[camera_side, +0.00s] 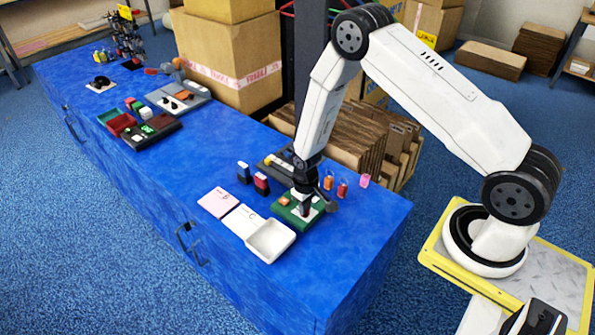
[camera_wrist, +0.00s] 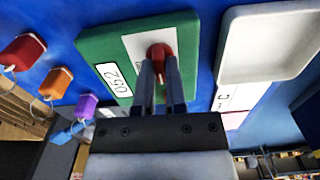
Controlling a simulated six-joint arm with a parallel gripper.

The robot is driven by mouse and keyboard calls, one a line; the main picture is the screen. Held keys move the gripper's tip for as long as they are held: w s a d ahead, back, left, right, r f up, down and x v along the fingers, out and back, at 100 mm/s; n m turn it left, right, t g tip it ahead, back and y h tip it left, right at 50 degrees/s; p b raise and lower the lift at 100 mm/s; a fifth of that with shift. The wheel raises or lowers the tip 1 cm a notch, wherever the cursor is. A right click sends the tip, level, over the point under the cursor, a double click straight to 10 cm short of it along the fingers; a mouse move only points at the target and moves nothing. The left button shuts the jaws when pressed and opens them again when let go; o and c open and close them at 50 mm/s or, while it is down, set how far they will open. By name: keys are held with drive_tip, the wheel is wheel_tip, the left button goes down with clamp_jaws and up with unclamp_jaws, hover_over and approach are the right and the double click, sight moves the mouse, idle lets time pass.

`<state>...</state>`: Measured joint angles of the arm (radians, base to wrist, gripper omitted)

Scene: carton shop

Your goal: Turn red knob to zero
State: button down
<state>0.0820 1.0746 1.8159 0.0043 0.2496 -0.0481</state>
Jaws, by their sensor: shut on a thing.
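The red knob (camera_wrist: 160,51) stands on a white plate (camera_wrist: 136,44) on a green panel (camera_wrist: 92,47) in the wrist view. A label on the panel (camera_wrist: 112,80) shows digits that read like 0:50 or 05:0, upside down. My gripper (camera_wrist: 160,72) points at the knob, and its two fingers are shut on it. In the side view my gripper (camera_side: 305,207) reaches down onto the green panel (camera_side: 286,213) near the table's right end. The knob is hidden there behind the fingers. Its pointer mark cannot be made out.
A white tray (camera_side: 271,241) lies close beside the panel. Red (camera_wrist: 22,52), orange (camera_wrist: 56,83) and purple (camera_wrist: 87,106) tags lie on the other side. Pink and white cards (camera_side: 218,202), small bottles and a dark tray are nearby. The blue table's front right is clear.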

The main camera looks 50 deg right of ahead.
drive_tip(key=m, duration=0.5)
drive_tip(key=shift+m, duration=0.3)
drive_tip(key=m, duration=0.6)
idle(0.4)
drive_tip(key=c, duration=0.7)
unclamp_jaws()
drive_tip(key=shift+r, duration=0.1)
drive_tip(key=shift+r, duration=3.85)
